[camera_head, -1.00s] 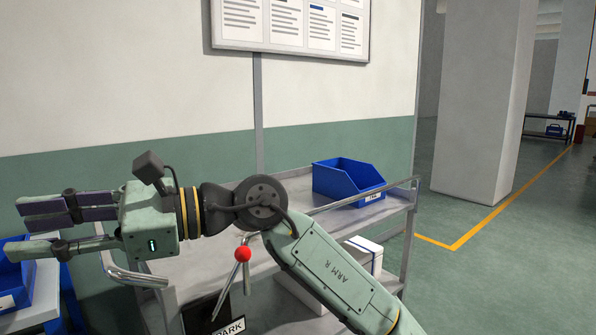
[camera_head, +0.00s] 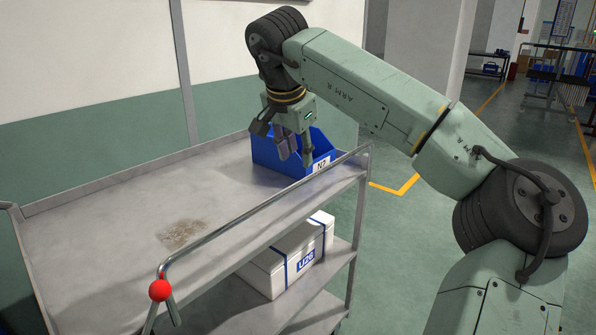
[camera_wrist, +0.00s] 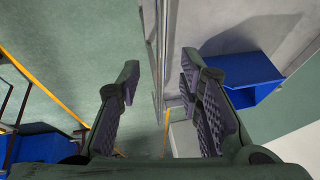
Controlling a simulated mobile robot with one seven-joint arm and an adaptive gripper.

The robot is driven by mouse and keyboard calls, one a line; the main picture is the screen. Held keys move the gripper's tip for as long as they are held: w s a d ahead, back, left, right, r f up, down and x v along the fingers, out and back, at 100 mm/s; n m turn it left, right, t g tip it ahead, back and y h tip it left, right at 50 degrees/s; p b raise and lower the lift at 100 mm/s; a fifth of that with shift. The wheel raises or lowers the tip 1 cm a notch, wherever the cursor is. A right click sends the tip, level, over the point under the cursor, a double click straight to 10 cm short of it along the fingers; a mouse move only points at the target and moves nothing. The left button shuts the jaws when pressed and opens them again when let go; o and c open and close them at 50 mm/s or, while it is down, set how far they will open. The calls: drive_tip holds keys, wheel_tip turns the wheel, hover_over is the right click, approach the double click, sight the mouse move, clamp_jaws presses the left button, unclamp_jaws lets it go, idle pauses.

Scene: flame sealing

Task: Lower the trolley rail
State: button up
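The trolley rail (camera_head: 255,215) is a grey metal tube along the near side of the trolley's top shelf (camera_head: 110,225). It stands above the shelf edge and bends down at its left end beside a red knob (camera_head: 160,290). My gripper (camera_head: 297,158) points down near the rail's right part, in front of the blue bin. In the wrist view my gripper (camera_wrist: 160,78) is open, with its two fingers apart. The rail (camera_wrist: 153,35) runs lengthwise in the gap between them there. No contact with the rail is visible.
A blue bin (camera_head: 268,155) stands at the shelf's right end, close to my gripper; it also shows in the wrist view (camera_wrist: 240,80). A white box (camera_head: 270,272) lies on the shelf below. The left of the top shelf is empty apart from a brown stain (camera_head: 183,233).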

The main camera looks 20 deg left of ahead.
sight(301, 181)
drive_tip(key=p+x, duration=0.1)
drive_tip(key=x, duration=0.7)
drive_tip(key=shift+a+f, duration=0.1)
drive_tip(key=shift+f, duration=0.05)
clamp_jaws()
idle(0.6)
